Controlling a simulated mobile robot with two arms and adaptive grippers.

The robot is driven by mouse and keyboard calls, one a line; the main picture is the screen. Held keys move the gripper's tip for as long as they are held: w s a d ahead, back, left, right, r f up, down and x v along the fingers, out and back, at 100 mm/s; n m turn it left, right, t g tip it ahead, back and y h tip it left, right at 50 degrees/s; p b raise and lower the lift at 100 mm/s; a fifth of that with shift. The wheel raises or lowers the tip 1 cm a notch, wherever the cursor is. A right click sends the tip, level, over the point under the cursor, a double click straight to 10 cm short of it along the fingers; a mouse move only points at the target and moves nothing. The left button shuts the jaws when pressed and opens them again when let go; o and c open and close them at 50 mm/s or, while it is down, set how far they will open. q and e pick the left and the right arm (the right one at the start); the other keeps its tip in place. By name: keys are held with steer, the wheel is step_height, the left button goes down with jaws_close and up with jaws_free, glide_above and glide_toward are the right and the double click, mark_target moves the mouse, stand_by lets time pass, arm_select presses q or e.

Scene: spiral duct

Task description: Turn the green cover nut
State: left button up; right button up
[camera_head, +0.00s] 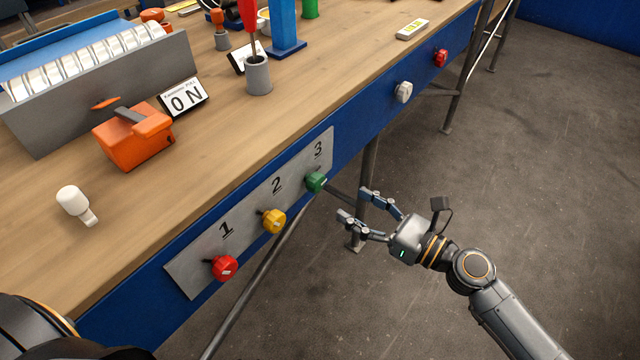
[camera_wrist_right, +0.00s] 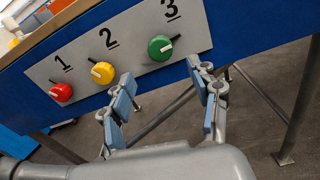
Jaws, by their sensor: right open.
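The green cover nut (camera_head: 316,182) sits under the number 3 on a grey plate (camera_head: 186,275) on the table's blue front side. It also shows in the right wrist view (camera_wrist_right: 160,48). The yellow nut (camera_head: 273,220) is under number 2 and the red nut (camera_head: 224,268) under number 1. My right gripper (camera_head: 352,204) is open and empty, in front of the blue side and a little right of the green nut, apart from it. In the wrist view its fingers (camera_wrist_right: 160,90) are spread below the green nut. My left gripper is not in view.
A white knob (camera_head: 403,92) and a red knob (camera_head: 440,58) stick out farther along the blue side. The wooden tabletop holds an orange box (camera_head: 134,137), a white switch-like piece (camera_head: 76,204) and a grey cup (camera_head: 258,76). Table legs stand below; the floor in front is free.

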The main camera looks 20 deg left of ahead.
mark_target(320, 185)
steer(key=x, duration=0.9)
steer(key=shift+w+a, duration=0.1)
steer(key=shift+a, duration=0.2)
steer(key=shift+c, duration=0.6)
steer(key=c, duration=1.1)
